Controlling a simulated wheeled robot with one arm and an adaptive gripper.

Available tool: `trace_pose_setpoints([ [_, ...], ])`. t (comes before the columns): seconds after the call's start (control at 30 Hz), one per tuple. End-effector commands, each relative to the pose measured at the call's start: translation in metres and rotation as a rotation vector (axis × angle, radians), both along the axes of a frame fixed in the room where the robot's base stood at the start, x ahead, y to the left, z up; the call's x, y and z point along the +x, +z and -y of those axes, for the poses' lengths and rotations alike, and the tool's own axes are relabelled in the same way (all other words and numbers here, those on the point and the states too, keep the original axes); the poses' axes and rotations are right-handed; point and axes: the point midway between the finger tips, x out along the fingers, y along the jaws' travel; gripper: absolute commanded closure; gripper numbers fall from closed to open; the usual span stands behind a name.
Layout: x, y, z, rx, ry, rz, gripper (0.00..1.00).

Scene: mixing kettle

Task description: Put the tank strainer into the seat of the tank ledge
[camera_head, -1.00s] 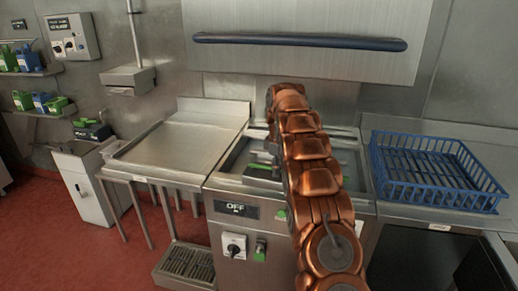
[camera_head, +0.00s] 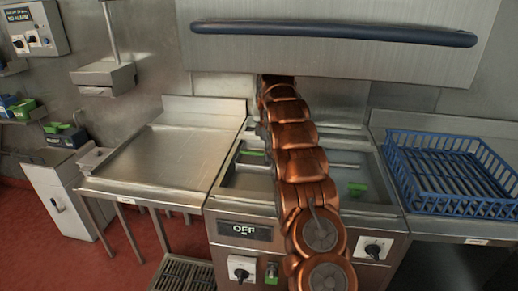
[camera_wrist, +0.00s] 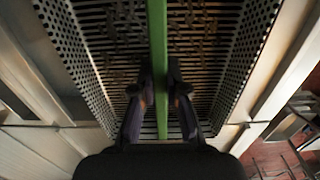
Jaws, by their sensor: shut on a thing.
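In the wrist view, my gripper (camera_wrist: 160,88) is shut on the green bar of the tank strainer. The strainer (camera_wrist: 92,60) is a basket with perforated side walls and a slatted floor carrying brown scraps. Its green bar runs lengthwise between my fingers. In the head view, the tank (camera_head: 235,180) is the steel basin in the middle, with its rim partly behind my copper arm.
The raised steel hood (camera_head: 330,60) with its dark bar handle hangs over the tank. A steel draining table (camera_head: 175,155) is at left, and a blue rack (camera_head: 440,185) stands on the right counter. Small green parts (camera_head: 357,188) show in the tank. Red floor is open at lower left.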

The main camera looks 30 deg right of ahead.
Motion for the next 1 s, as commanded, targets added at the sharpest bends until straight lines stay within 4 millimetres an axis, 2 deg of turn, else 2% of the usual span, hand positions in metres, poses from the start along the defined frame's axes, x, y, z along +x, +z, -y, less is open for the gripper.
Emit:
trace_pose_setpoints([
  [0.37,0.002,-0.017,-0.006,0.001,0.010,-0.001,1.00],
  [0.8,0.001,-0.059,-0.004,0.002,0.007,-0.004,1.00],
  [1.0,0.001,-0.056,-0.003,0.001,0.006,-0.002,1.00],
])
